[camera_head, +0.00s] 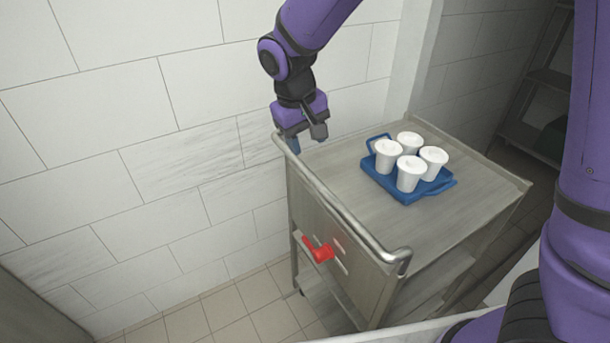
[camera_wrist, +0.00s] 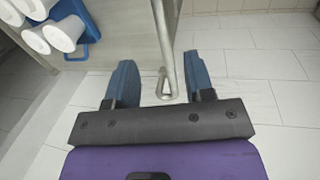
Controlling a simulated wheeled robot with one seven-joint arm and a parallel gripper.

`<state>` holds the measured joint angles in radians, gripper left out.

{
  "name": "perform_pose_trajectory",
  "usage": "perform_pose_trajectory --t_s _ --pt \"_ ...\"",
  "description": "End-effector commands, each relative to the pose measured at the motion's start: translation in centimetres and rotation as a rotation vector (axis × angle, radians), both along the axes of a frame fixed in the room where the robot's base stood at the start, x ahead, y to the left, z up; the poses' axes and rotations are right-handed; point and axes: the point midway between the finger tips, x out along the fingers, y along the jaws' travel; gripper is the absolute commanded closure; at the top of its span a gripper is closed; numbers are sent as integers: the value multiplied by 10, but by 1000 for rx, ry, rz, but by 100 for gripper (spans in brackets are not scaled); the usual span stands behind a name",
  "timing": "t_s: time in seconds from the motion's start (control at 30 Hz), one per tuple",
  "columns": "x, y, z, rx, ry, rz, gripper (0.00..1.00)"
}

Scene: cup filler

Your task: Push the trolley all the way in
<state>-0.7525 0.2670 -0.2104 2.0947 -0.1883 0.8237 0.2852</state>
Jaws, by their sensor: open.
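The trolley (camera_head: 330,160) is a grey metal cart with a flat top and a rail handle (camera_head: 345,208) along its near left edge. My gripper (camera_head: 308,143) is at the far left end of this handle, with its fingers pointing down. In the wrist view, my gripper (camera_wrist: 163,85) is open, and the handle (camera_wrist: 167,50) runs up between its two blue fingers. A gap shows on both sides of the handle.
A blue tray (camera_head: 443,186) with several white cups (camera_head: 411,172) stands on the trolley top. A white tiled wall (camera_head: 130,110) is close on the left and behind. A dark shelf (camera_head: 548,90) stands at the back right. Tiled floor (camera_head: 225,310) shows free in front.

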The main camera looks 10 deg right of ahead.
Motion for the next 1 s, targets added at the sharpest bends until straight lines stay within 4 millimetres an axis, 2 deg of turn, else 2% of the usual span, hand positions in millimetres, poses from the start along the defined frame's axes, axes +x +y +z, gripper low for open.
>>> perform_pose_trajectory --t_s 0.17,0.5,0.7,1.0 --pt "1 0 -13 -4 2 2 52" --pt "5 -11 -69 -5 4 1 52" --pt "7 -16 -95 -3 2 1 52" --pt "9 -18 -107 -1 0 2 52"
